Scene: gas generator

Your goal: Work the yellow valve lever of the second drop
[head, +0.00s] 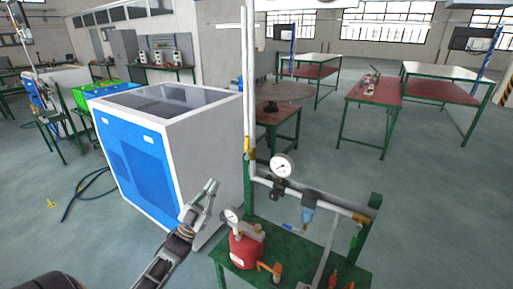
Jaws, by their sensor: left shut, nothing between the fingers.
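Two white vertical pipes come down side by side to the green stand. A small yellow part (248,154) sits low on them, just above the bend into the horizontal pipe (315,198). It may be a valve lever, but it is too small to tell its position or which drop it belongs to. A brass-coloured fitting (361,218) is at the right end of the horizontal pipe. My left gripper (211,187) is shut and empty, in front of the blue and white cabinet, left of and below the yellow part, apart from it. My right gripper is out of view.
The blue and white cabinet (125,150) stands close behind my left gripper. Workbenches (372,90) stand further back; floor between is clear.

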